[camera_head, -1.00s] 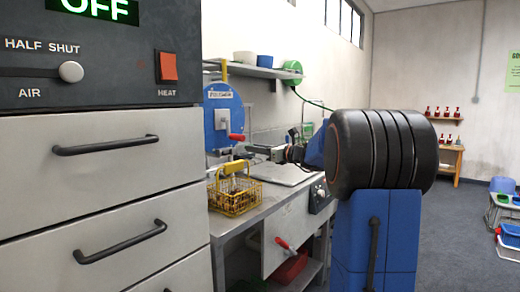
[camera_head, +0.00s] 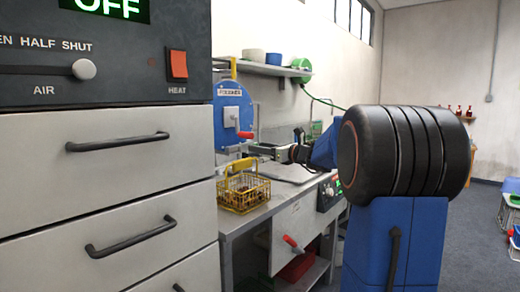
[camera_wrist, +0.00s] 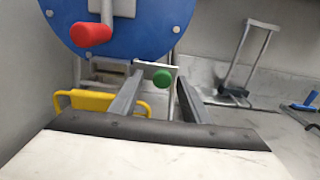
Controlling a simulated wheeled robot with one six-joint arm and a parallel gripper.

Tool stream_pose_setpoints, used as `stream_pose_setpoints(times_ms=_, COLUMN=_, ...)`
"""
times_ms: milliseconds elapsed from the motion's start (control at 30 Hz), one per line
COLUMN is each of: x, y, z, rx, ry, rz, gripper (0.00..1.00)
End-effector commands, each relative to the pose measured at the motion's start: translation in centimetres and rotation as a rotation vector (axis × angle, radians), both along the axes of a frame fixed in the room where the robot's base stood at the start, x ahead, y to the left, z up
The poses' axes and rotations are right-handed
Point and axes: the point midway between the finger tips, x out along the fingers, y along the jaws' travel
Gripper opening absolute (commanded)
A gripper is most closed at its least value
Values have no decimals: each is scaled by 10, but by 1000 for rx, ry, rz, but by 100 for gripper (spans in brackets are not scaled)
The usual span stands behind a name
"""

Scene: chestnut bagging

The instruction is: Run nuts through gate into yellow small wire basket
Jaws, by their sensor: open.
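The yellow wire basket (camera_head: 232,197) stands on the bench below the blue round drum (camera_head: 229,118), its handle upright. Brown nuts seem to lie in it. Part of its yellow handle shows low left in the wrist view (camera_wrist: 82,97). The drum fills the top of the wrist view (camera_wrist: 135,35) and has a red grip (camera_wrist: 91,35). A green knob (camera_wrist: 162,78) on a thin grey bar shows between my finger tips. My gripper (camera_wrist: 160,76) is open and holds nothing; whether it touches the knob I cannot tell. In the head view my gripper (camera_head: 255,149) is at the drum's lower right.
A grey cabinet with drawers (camera_head: 100,190) and a control panel (camera_head: 110,45) fills the left. A pale plate (camera_head: 285,170) lies on the bench (camera_head: 255,212). A red-handled lever (camera_head: 290,241) sits on the bench front. A shelf (camera_head: 265,69) with pots is above.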

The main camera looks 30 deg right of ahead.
Motion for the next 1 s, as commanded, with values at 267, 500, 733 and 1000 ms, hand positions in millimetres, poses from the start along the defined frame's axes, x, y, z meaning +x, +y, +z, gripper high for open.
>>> stream_pose_setpoints(times_ms=267, x=-43, y=-17, z=1, rx=0, ry=-1, rz=-4, gripper=43)
stream_pose_setpoints(times_ms=500, x=-84, y=-31, z=0, rx=-1, ry=0, rz=-3, gripper=43)
stream_pose_setpoints(times_ms=733, x=-120, y=-45, z=0, rx=0, ry=-1, rz=-3, gripper=43)
stream_pose_setpoints(times_ms=1000, x=-150, y=-55, z=0, rx=0, ry=0, rz=-1, gripper=43)
